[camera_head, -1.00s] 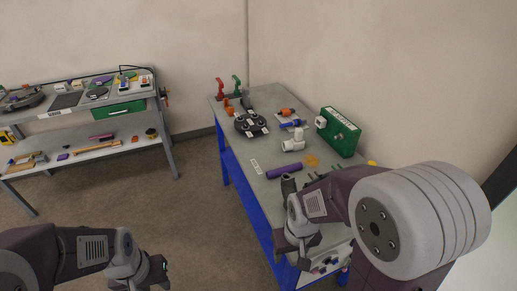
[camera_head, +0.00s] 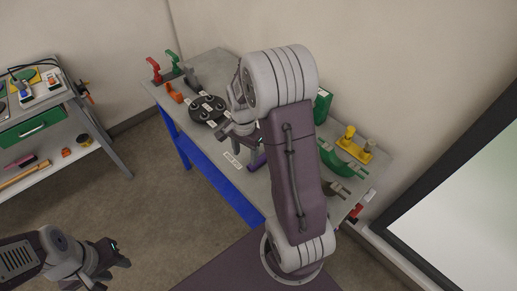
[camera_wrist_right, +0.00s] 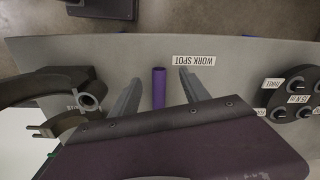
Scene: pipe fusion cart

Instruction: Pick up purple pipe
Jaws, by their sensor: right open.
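The purple pipe (camera_wrist_right: 158,88) shows in the right wrist view between the two fingers of my right gripper (camera_wrist_right: 160,88), with clear space on both sides. The gripper is open, and its fingers do not touch the pipe. In the head view the pipe (camera_head: 258,161) is mostly hidden behind my right arm, on the grey bench (camera_head: 220,62). My right gripper (camera_head: 244,141) is over the bench there. My left gripper (camera_head: 112,254) is at lower left, away from the bench; its jaws are too small to read.
A "WORK SPOT" label (camera_wrist_right: 194,61) lies near the pipe. A black round holder (camera_head: 208,109) is farther back on the bench. A grey clamp-like part (camera_wrist_right: 70,85) is beside the gripper. Green (camera_head: 340,158) and yellow (camera_head: 352,146) fixtures stand at the right.

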